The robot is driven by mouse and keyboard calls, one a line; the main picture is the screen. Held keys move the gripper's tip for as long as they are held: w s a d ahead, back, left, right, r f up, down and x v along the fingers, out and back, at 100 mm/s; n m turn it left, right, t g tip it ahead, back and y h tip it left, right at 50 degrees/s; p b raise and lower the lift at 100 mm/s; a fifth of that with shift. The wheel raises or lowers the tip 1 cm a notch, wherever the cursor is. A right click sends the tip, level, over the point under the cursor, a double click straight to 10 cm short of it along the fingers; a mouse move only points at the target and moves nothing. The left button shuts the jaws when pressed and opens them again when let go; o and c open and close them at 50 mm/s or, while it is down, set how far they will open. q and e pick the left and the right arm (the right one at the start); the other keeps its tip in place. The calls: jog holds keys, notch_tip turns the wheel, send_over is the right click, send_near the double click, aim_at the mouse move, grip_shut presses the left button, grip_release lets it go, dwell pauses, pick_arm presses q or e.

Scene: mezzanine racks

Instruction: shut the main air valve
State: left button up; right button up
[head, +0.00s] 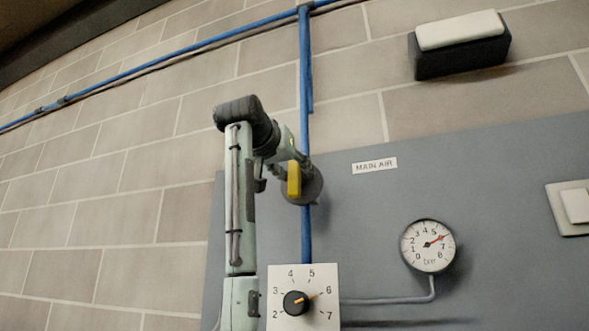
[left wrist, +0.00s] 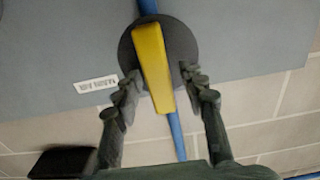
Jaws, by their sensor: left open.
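The main air valve has a yellow lever (head: 294,180) on a round dark body (head: 315,186), set on a vertical blue pipe (head: 306,80). The lever lies roughly in line with the pipe. A "MAIN AIR" label (head: 375,165) is to its right. My left gripper (left wrist: 161,80) is open, with one finger on each side of the lever in the left wrist view (left wrist: 152,55). I cannot tell whether either finger touches it. In the head view my left arm partly covers the valve. My right gripper is not in view.
A pressure gauge (head: 428,246) with its red needle near 6 is at lower right on the grey panel (head: 480,190). A numbered dial plate (head: 320,285) with a black knob is below the valve. A wall switch (head: 574,207) and a black-and-white box (head: 460,50) are at right.

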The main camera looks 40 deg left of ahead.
pick_arm(q)
jog(key=shift+c, duration=0.4)
grip_shut()
jog(key=m, duration=0.4)
jog(key=shift+w+d+m, duration=0.1)
jog(key=shift+d+m, duration=0.1)
jog(key=shift+m, duration=0.1)
jog(key=m, duration=0.4)
jog(key=shift+d+f+m, duration=0.2)
jog(key=shift+m, duration=0.1)
jog(key=m, duration=0.4)
jog(key=shift+d+f+m, duration=0.2)
jog(key=shift+f+m, duration=0.05)
jog(key=shift+m, duration=0.05)
jog(key=shift+w+d+f+m, duration=0.1)
jog(key=shift+f+m, duration=0.05)
jog(key=shift+m, duration=0.9)
jog(key=shift+f+m, duration=0.15)
jog(key=shift+m, duration=0.9)
